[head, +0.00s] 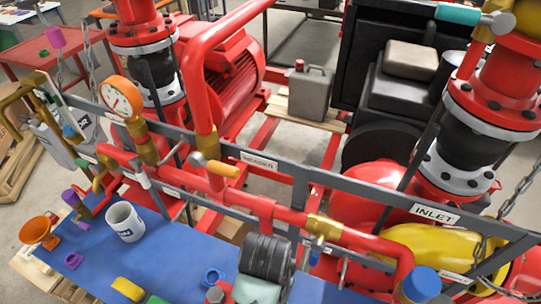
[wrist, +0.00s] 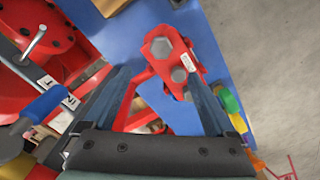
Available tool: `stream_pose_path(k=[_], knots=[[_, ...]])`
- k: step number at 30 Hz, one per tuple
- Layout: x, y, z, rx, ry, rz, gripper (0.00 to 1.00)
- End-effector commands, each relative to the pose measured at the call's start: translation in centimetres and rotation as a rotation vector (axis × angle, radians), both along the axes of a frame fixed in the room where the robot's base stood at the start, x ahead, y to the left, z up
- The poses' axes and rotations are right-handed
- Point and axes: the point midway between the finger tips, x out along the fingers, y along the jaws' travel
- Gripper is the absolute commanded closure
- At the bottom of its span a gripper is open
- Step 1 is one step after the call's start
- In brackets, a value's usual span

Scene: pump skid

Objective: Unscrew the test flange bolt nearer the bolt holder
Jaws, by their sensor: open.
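The red test flange (wrist: 168,66) shows in the wrist view with two grey hex bolts. The larger-looking bolt (wrist: 160,47) is farther from my gripper, and the other bolt (wrist: 179,75) is nearer. My gripper (wrist: 157,78) is open and empty, its two blue-grey fingers on either side of the lower part of the red flange in the picture. I cannot tell the height gap. In the head view a grey bolt head (head: 215,294) on red shows at the bottom edge, beside my dark gripper body. I cannot make out the bolt holder for certain.
The red header pipe (head: 265,207) and grey rail run behind my gripper. A blue-handled valve (head: 421,284) stands at right.

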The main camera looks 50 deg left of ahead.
Motion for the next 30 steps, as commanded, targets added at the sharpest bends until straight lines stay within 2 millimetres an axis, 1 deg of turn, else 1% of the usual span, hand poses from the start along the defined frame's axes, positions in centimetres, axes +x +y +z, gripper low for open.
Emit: stream_pose_path(k=[5, 11, 18, 21, 25, 30], knots=[[-0.2, -0.1, -0.8, -0.002, 0.0, -0.046, 0.1], [-0.3, -0.2, -3.7, -0.004, 0.005, -0.045, 0.1], [-0.3, -0.2, -8.5, -0.005, 0.004, -0.043, 0.1], [-0.3, -0.2, -10.1, -0.004, 0.003, -0.043, 0.1], [-0.2, -0.2, -11.7, -0.002, 0.001, -0.043, 0.1], [-0.2, -0.1, -12.7, -0.001, 0.0, -0.043, 0.1]])
